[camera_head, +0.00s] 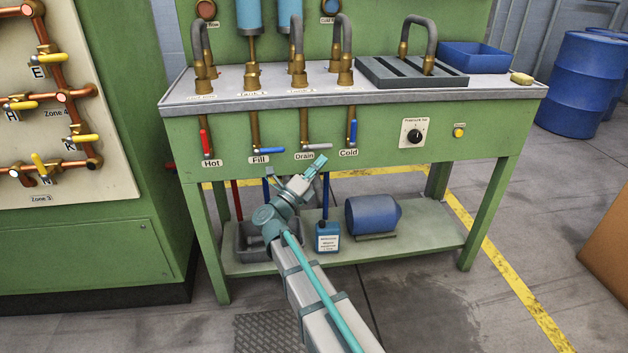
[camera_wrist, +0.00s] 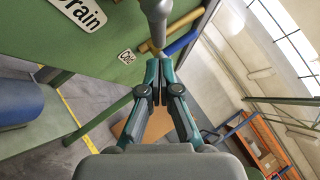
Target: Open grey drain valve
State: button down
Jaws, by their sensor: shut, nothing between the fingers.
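The grey drain valve lever (camera_head: 318,147) sticks out sideways to the right from its brass pipe, above the Drain label (camera_head: 304,156). In the wrist view the grey lever (camera_wrist: 154,12) comes down from the top, and its rounded end is just beyond my fingertips. My gripper (camera_head: 320,159) is just below the lever in the head view. In the wrist view my gripper (camera_wrist: 158,64) has its fingers together with nothing between them. I cannot tell whether the fingertips touch the lever.
The blue Cold lever (camera_head: 353,131) hangs along its pipe close on the right. The blue Fill lever (camera_head: 261,150) points sideways on the left, and the red Hot lever (camera_head: 205,141) hangs down. A blue container (camera_head: 327,236) and a blue motor (camera_head: 373,214) are on the lower shelf.

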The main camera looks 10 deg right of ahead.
jog(key=shift+w+r, duration=0.55)
jog(key=shift+w, duration=0.3)
